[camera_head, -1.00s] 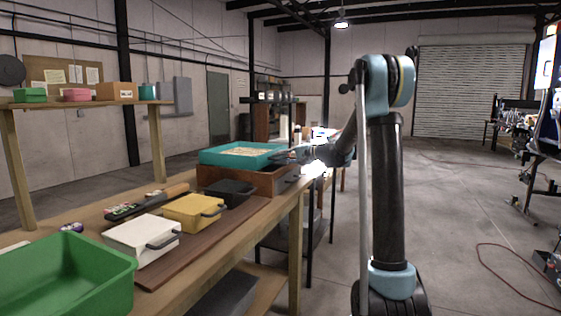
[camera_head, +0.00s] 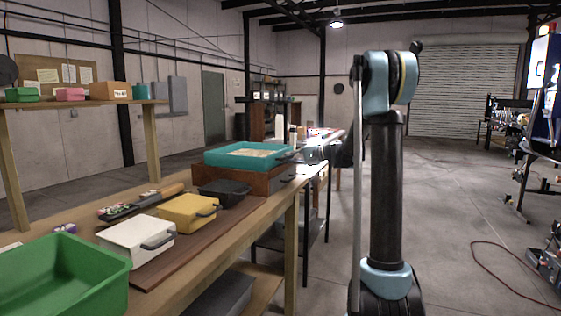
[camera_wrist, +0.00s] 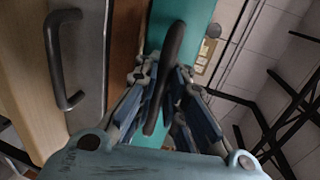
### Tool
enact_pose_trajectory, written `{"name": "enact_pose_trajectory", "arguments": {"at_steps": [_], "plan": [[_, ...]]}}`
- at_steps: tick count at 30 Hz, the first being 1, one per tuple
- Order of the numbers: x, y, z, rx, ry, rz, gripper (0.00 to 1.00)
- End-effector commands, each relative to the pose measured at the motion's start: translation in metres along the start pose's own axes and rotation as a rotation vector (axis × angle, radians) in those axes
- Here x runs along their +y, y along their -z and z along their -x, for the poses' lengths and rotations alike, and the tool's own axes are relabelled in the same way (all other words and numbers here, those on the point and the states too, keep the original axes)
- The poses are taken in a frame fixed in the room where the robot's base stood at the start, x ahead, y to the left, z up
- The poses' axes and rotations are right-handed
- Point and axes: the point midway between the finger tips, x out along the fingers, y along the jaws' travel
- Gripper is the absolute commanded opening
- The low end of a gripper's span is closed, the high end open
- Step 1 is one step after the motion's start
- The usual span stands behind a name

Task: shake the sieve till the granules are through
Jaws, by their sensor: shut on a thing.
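The teal sieve (camera_head: 222,160) rests on or just above a brown wooden box (camera_head: 262,182) at the far end of the bench; I cannot tell whether they touch. Pale granules (camera_head: 250,152) lie inside the sieve. My gripper (camera_head: 298,157) is at the sieve's right side and small in the head view. In the wrist view, my gripper (camera_wrist: 163,92) is shut on the sieve's dark handle (camera_wrist: 176,45), with the teal wall (camera_wrist: 200,50) beyond it. What lies under the sieve is hidden.
The box has a grey front with a handle (camera_wrist: 58,65). A black box (camera_head: 224,192), a yellow box (camera_head: 188,212), a white box (camera_head: 135,238) and a green bin (camera_head: 60,278) line the bench. A shelf (camera_head: 95,103) stands behind. The floor to the right is mostly open.

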Motion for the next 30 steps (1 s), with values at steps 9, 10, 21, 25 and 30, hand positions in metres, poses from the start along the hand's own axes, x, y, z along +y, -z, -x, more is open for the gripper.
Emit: {"name": "enact_pose_trajectory", "arguments": {"at_steps": [9, 10, 21, 25, 30], "plan": [[0.002, -0.001, 0.002, -0.001, -0.004, 0.001, 0.19], [0.002, -0.001, 0.002, -0.001, -0.004, 0.001, 0.19], [0.001, 0.0, 0.005, 0.0, -0.002, 0.001, 0.19], [0.001, 0.001, 0.019, 0.001, -0.002, 0.0, 0.19], [0.001, 0.001, 0.051, 0.003, -0.002, -0.001, 0.19]]}}
